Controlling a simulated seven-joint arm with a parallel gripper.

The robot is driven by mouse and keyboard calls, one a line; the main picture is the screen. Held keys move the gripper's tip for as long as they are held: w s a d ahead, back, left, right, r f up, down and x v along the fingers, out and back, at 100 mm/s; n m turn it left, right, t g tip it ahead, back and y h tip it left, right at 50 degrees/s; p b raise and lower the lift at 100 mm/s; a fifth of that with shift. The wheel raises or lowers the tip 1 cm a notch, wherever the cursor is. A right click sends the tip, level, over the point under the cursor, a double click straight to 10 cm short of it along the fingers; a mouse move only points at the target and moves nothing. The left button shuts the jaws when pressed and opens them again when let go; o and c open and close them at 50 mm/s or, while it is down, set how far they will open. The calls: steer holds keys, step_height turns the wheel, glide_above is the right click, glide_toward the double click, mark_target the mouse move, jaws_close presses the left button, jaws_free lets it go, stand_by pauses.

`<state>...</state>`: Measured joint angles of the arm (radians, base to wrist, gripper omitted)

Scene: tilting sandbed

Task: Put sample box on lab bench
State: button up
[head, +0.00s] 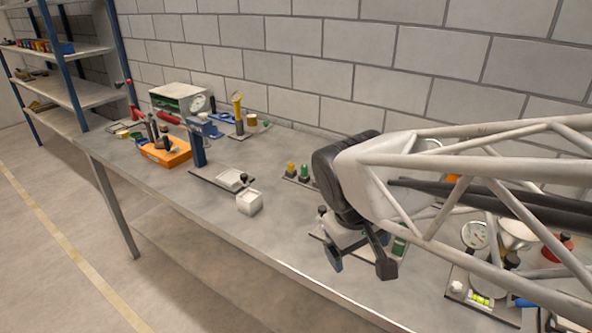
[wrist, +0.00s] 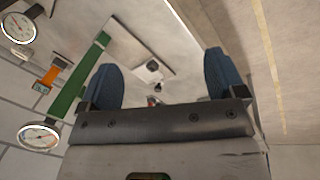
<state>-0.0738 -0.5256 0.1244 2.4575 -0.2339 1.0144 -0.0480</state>
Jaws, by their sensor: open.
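A small white open-topped box (head: 249,204), which looks like the sample box, sits near the front edge of the grey lab bench (head: 225,222). Beside it, a shallow white tray (head: 229,180) with a dark knob lies on a dark plate. My gripper (head: 359,262) is open and points down over the front of the bench, to the right of the white box and apart from it. In the wrist view, the open blue fingertips (wrist: 162,78) have a pale plate with a dark knob (wrist: 153,65) beyond them. Nothing shows held between the fingers.
An orange tray (head: 165,153) and a blue column (head: 197,148) stand to the left. Small yellow and green bottles (head: 304,171) stand behind my gripper. A gauge (head: 474,235) and other apparatus crowd the right. Bare bench lies in front of the bottles.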

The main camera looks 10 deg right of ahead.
steer(key=s+m, duration=0.1)
steer(key=s+r+m+t+y, duration=0.1)
steer(key=s+m+y, duration=0.1)
steer(key=s, duration=0.1)
steer(key=shift+a+r+t, duration=0.2)
steer(key=shift+a+t, duration=0.1)
